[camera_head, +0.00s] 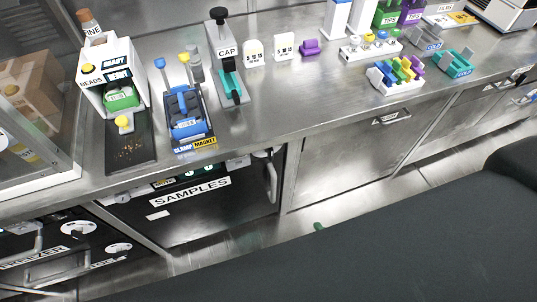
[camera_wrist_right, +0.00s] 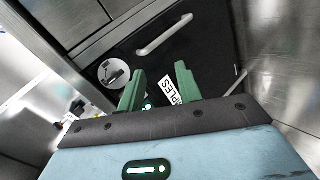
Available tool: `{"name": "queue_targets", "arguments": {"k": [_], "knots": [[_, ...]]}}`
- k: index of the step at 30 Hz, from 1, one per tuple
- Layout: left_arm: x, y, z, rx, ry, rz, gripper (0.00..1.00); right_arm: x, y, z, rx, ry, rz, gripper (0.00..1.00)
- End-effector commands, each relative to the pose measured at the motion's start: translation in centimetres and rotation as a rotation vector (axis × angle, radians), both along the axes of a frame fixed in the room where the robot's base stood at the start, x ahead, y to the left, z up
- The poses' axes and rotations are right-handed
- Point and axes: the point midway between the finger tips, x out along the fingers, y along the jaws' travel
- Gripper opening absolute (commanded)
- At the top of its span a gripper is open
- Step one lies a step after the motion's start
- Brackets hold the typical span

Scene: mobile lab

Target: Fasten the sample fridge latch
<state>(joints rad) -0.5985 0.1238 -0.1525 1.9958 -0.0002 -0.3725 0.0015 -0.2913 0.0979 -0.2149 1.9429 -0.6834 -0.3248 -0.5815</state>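The sample fridge is a dark door (camera_head: 225,218) under the bench, with a SAMPLES label (camera_head: 190,191) and a grey bar handle (camera_head: 271,182) at its right. The door looks shut. A small pale and dark fitting (camera_head: 262,153), apparently the latch, sits near the handle's top. In the right wrist view a round white plate with a dark lever (camera_wrist_right: 113,73) lies beside the handle (camera_wrist_right: 163,35). My right gripper (camera_wrist_right: 160,88) has green fingers spread apart, with nothing between them, facing the door; its distance is unclear. My left gripper is out of view.
The steel bench (camera_head: 300,115) overhangs the fridge and holds a cap press (camera_head: 226,60), a blue clamp device (camera_head: 185,110) and tube racks. A freezer (camera_head: 50,250) stands left of the fridge, a steel cabinet (camera_head: 345,165) right. The floor (camera_head: 225,255) in front looks clear.

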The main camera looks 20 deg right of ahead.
Motion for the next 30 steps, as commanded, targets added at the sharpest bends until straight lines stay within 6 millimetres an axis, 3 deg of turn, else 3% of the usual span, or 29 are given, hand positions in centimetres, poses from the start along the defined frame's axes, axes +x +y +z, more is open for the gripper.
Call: {"name": "queue_targets", "arguments": {"k": [1,2,9,15,21,30], "knots": [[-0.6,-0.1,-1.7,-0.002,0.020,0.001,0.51,1.7,0.2,-1.1,-0.147,-0.043,0.081,0.35],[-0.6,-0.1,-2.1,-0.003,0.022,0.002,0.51,2.8,0.3,-1.1,-0.240,-0.075,0.129,0.35],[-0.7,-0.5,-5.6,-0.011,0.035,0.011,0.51,11.1,2.0,0.8,-1.017,-0.313,0.428,0.35],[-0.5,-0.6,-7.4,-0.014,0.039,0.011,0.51,15.5,3.5,3.4,-1.531,-0.429,0.524,0.35],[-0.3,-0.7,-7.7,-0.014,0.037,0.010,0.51,17.1,4.2,4.8,-1.757,-0.462,0.544,0.35],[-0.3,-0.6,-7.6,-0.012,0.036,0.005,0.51,18.0,4.3,5.1,-1.776,-0.464,0.544,0.35]]}}
